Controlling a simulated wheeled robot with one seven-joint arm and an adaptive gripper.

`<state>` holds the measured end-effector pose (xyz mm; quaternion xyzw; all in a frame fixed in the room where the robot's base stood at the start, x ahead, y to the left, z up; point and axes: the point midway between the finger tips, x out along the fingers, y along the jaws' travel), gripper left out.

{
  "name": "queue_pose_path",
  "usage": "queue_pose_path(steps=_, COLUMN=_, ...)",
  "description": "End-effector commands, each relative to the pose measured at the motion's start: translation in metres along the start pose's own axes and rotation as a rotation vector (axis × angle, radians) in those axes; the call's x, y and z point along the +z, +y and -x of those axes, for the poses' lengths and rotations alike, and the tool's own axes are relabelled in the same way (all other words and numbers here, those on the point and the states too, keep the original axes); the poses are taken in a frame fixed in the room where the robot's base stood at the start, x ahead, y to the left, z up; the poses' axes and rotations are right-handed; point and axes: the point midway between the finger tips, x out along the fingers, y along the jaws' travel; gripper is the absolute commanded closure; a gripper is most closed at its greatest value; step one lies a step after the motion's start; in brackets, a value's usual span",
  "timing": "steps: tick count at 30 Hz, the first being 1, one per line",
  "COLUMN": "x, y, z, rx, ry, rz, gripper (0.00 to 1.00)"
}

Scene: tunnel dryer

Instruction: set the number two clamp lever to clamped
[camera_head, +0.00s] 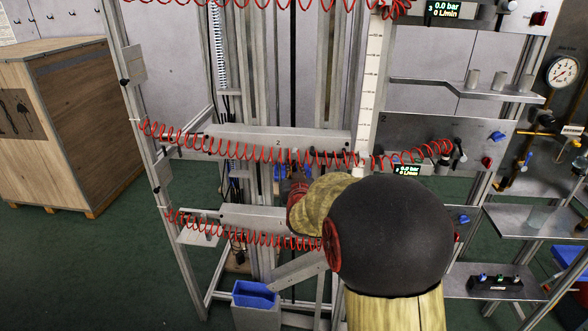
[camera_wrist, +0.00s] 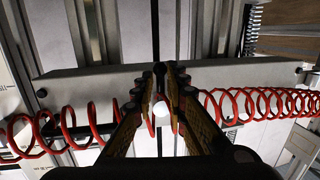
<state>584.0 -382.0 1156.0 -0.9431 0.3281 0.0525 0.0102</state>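The grey crossbar marked 2 (camera_head: 240,138) runs across the frame in the head view, and the same bar fills the middle of the wrist view (camera_wrist: 230,76). A small white ball-shaped knob (camera_wrist: 161,109), perhaps the lever's end, shows between my fingers. A dark round knob (camera_wrist: 160,68) lies just beyond the fingertips. My gripper (camera_wrist: 161,82) is in front of the bar, its fingers close together with a narrow gap. I cannot tell whether they press on the white knob. In the head view my arm hides most of my gripper (camera_head: 294,172).
A red coiled hose (camera_head: 225,150) hangs along the bar and passes by my fingers (camera_wrist: 230,104). A lower bar (camera_head: 250,216) carries another coil. Gauges, valves and shelves (camera_head: 450,85) stand right. A wooden crate (camera_head: 85,120) stands left; green floor lies between.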

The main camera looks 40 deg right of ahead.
Motion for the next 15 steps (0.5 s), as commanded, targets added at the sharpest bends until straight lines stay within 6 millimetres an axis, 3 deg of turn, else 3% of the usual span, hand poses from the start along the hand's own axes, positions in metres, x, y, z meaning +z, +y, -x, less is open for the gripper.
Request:
queue_pose_path(steps=6, x=0.0005, y=-0.0001, z=0.0000, rx=0.000, ry=-0.001, rz=0.000, gripper=0.73)
queue_pose_path(steps=15, x=-0.0001, y=-0.0005, z=0.0007, rx=-0.001, ry=0.000, rz=0.000, gripper=0.73)
